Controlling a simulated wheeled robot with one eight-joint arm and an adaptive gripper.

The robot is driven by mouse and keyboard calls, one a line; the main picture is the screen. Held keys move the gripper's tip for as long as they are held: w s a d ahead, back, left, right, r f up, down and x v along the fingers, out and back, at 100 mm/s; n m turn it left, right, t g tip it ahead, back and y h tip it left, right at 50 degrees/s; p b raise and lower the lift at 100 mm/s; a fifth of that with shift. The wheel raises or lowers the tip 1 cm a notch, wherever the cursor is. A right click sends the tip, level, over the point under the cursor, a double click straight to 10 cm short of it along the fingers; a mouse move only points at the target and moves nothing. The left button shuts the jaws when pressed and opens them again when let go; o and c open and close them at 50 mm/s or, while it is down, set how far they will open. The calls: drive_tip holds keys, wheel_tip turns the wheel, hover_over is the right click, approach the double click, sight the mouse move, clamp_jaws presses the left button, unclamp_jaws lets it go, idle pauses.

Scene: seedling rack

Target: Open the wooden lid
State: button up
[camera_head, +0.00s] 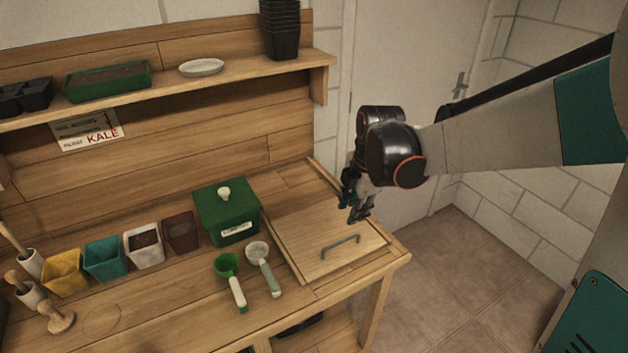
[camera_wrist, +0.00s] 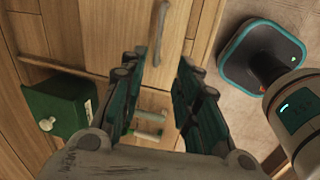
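The wooden lid (camera_head: 300,236) is a flat square panel set into the right end of the workbench, and it lies closed. Its dark metal bar handle (camera_head: 340,246) is near the lid's front right side. My gripper (camera_head: 358,213) is above the lid's right part, apart from the handle. In the wrist view the lid (camera_wrist: 112,38) fills the upper middle, with the handle (camera_wrist: 160,35) beyond the fingertips. My gripper (camera_wrist: 160,66) shows two teal fingers spread apart with nothing between them.
A green lidded box (camera_head: 227,211) stands left of the lid. A green scoop (camera_head: 232,280) and a grey scoop (camera_head: 264,268) lie in front of it. Several small pots line the bench's left. A shelf (camera_head: 180,88) runs above; open floor (camera_head: 465,275) is at right.

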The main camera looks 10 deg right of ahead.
drive_tip(key=n, duration=0.1)
drive_tip(key=b, duration=0.5)
approach(342, 241)
drive_tip(key=x, duration=0.8)
clamp_jaws()
